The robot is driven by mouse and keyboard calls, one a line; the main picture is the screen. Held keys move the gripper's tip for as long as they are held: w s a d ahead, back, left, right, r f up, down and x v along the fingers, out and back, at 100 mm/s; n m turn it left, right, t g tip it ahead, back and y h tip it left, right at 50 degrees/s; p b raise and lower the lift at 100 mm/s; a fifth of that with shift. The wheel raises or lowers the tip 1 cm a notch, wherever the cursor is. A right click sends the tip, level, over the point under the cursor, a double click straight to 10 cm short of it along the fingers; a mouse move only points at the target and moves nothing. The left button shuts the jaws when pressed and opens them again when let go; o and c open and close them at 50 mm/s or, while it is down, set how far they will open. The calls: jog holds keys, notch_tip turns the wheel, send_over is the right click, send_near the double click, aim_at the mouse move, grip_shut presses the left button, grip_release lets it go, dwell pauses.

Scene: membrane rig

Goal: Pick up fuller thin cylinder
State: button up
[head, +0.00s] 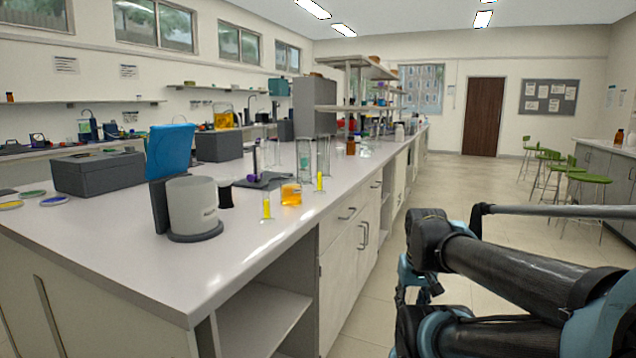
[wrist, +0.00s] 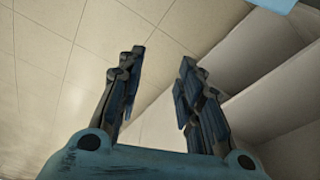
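A thin clear cylinder with yellow liquid (head: 266,207) stands upright near the bench's front edge. A second thin cylinder with yellow liquid (head: 320,181) stands farther back to the right, close to tall clear glassware. I cannot tell surely which is fuller. My gripper (wrist: 157,75) is open and empty in the wrist view, its two fingers well apart. In the head view my gripper (head: 418,285) is partly hidden by my arm, off the bench to the right and below its top. Neither cylinder shows in the wrist view.
A beaker of orange liquid (head: 291,194) stands between the two thin cylinders. Tall clear cylinders (head: 303,158) stand behind. The bench top (head: 150,268) is clear in front. Open shelves (head: 262,318) lie below.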

jog(key=shift+o, duration=0.6)
jog(key=shift+w+d, duration=0.1)
jog(key=shift+d, duration=0.15)
